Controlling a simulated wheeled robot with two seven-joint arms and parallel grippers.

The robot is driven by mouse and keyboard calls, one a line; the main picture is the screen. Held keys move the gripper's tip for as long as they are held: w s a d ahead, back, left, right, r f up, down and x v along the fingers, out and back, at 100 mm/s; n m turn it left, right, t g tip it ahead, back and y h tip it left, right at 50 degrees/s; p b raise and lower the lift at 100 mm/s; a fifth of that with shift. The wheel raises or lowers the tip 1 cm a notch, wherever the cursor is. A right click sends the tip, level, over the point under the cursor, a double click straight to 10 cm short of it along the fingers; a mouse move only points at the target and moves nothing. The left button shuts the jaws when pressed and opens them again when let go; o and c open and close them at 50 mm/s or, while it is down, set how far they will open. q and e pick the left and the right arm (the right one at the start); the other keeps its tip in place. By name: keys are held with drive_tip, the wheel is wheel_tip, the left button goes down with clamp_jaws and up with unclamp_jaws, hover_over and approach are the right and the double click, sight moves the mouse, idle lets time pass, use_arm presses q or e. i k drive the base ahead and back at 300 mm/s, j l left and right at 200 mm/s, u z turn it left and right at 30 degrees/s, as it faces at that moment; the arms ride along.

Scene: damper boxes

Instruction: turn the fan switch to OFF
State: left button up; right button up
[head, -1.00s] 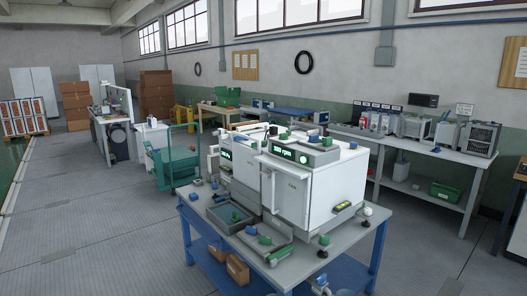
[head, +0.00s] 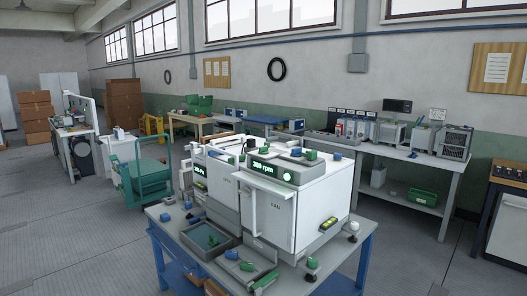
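A white box (head: 310,200) stands on the blue-legged table, with what looks like a small "FAN" label on its front door. A lit green display (head: 265,169) on its top housing reads what looks like 380 rpm. A small dark panel with yellow-green marking (head: 328,224) sits low on its right side; it may be the fan switch, but its position is too small to read. A second white box (head: 214,178) with a green display stands just left of it. Neither of my grippers is in view.
The table (head: 345,262) also holds a grey tray (head: 190,240), several small green and blue pieces and black knobs. A green cart (head: 142,180) stands behind left. A workbench (head: 425,162) with equipment lines the back wall. The floor left of the table is clear.

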sight(264, 150)
drive_tip(key=i+j, duration=0.7)
drive_tip(key=u, duration=0.05)
